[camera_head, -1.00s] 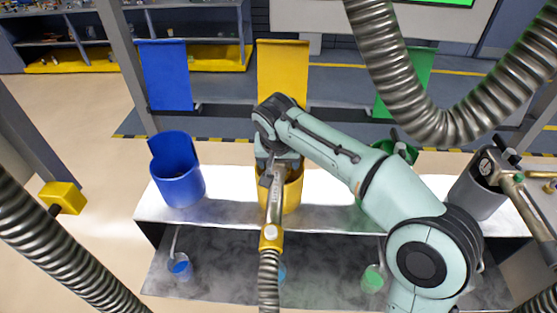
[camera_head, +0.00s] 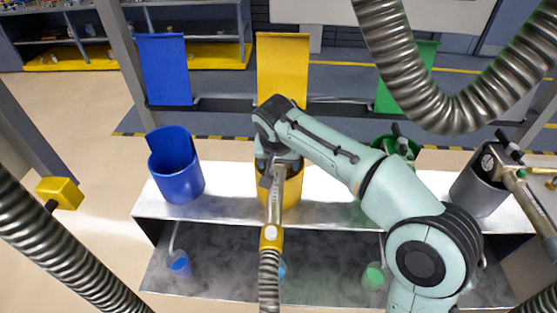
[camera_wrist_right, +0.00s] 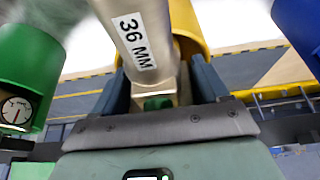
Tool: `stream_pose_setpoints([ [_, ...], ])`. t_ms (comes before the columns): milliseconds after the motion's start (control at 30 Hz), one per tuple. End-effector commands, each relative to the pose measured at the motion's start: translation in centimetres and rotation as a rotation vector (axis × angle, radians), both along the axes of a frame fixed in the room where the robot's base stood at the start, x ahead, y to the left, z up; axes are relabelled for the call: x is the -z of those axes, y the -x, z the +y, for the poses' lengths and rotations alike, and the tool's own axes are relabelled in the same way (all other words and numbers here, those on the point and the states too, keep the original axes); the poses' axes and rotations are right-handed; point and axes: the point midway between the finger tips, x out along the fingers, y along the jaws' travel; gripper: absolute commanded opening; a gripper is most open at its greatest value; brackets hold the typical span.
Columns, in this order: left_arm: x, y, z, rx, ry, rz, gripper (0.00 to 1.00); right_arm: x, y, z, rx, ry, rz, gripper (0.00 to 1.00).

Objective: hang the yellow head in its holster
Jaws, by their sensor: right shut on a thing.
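The yellow head (camera_head: 275,208) is a metal nozzle with a yellow collar, and a ribbed hose runs from it toward the viewer. My right gripper (camera_head: 278,165) is shut on its metal body. In the right wrist view, the head's body (camera_wrist_right: 137,38), labelled 36 MM, stands between the fingers of the gripper (camera_wrist_right: 160,90). The yellow holster (camera_head: 295,188) is an open cup on the shelf, partly hidden behind my gripper and the head. Its yellow wall (camera_wrist_right: 187,22) shows beyond the head in the wrist view. I cannot tell whether the tip is inside the cup. My left gripper is not in view.
A blue holster (camera_head: 178,182) stands left on the shelf (camera_head: 230,203). A green holster (camera_head: 397,147) is half hidden behind my right arm. A grey holster (camera_head: 478,192) holds another metal head at right. Thick hoses (camera_head: 425,90) hang at upper right and lower left.

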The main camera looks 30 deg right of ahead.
Motion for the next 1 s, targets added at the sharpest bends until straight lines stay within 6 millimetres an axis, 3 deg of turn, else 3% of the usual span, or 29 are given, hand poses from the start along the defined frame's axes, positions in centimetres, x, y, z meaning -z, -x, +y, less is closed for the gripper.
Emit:
stream_pose_setpoints([
  [833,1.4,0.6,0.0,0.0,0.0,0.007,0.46,1.9,0.0,0.0,0.0,0.0,0.0,0.0],
  [867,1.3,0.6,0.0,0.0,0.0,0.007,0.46,1.8,0.0,0.0,0.0,0.0,0.0,0.84],
  [900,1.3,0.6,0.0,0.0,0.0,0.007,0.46,1.8,0.0,0.0,0.0,0.0,0.0,0.97],
  [1000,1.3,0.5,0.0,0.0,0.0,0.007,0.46,1.8,0.0,0.0,0.0,0.0,0.0,1.0],
])
